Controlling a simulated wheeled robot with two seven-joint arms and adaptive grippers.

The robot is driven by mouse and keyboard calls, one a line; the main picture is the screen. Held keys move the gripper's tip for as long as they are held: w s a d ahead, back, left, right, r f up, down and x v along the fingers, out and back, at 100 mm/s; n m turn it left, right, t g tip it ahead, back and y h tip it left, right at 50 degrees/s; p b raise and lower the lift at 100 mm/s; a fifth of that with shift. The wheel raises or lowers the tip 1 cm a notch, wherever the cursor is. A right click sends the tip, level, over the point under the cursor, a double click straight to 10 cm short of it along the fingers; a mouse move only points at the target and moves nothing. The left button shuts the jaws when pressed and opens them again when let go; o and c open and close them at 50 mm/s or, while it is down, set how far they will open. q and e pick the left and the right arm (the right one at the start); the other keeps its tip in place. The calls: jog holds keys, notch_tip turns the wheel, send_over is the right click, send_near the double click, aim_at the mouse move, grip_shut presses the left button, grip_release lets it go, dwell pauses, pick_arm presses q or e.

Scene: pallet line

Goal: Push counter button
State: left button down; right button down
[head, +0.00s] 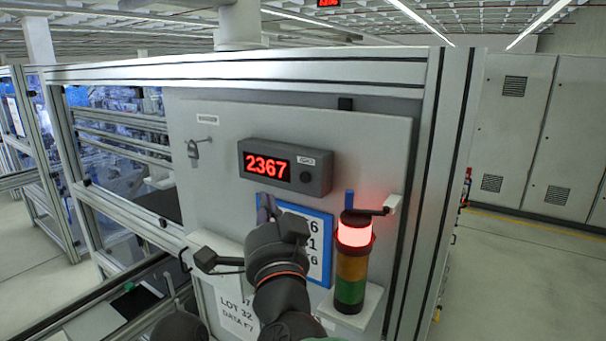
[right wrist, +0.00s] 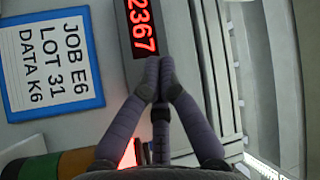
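The counter is a dark grey box (head: 232,148) on a light panel. Its red display (head: 267,166) reads 2367, and a round black button (head: 306,177) is at its right end. My right gripper (head: 266,201) is just below the box, in front of the panel. In the right wrist view its fingers (right wrist: 156,82) are together with nothing seen between them. Their tips overlap the lower end of the display (right wrist: 142,28) there, and the button cannot be made out. Whether the fingertips touch the box is unclear. My left gripper is not in view.
A blue-framed sign (head: 326,222) hangs below the counter, partly behind my right arm; it also shows in the right wrist view (right wrist: 97,50). A stack light (head: 352,265), lit red on top, stands close on the right. A key-like switch (head: 194,151) is at the left.

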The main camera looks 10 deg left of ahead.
aim_at(305, 177)
jog(key=shift+w+d+f+b, duration=0.1)
jog(key=shift+w+d+b, duration=0.3)
jog(key=shift+w, duration=1.05)
jog(key=shift+w+d+r+b, duration=0.1)
jog(key=shift+w+d+b, duration=0.3)
jog(key=shift+w, duration=1.1)
jog(key=shift+w+d+f+b, duration=0.15)
jog(key=shift+w+d, duration=0.45)
jog(key=shift+w, duration=0.85)
jog(key=shift+w, duration=0.1)
jog(key=shift+w+d, duration=0.15)
jog(key=shift+w, duration=0.15)
jog(key=shift+w+d+b, duration=0.2)
jog(key=shift+w+b, duration=0.1)
jog(key=shift+w, duration=0.1)
jog(key=shift+s+a, duration=0.1)
jog(key=shift+s, duration=0.1)
jog(key=shift+s+a, duration=0.2)
jog(key=shift+s, duration=0.45)
jog(key=shift+a, duration=0.1)
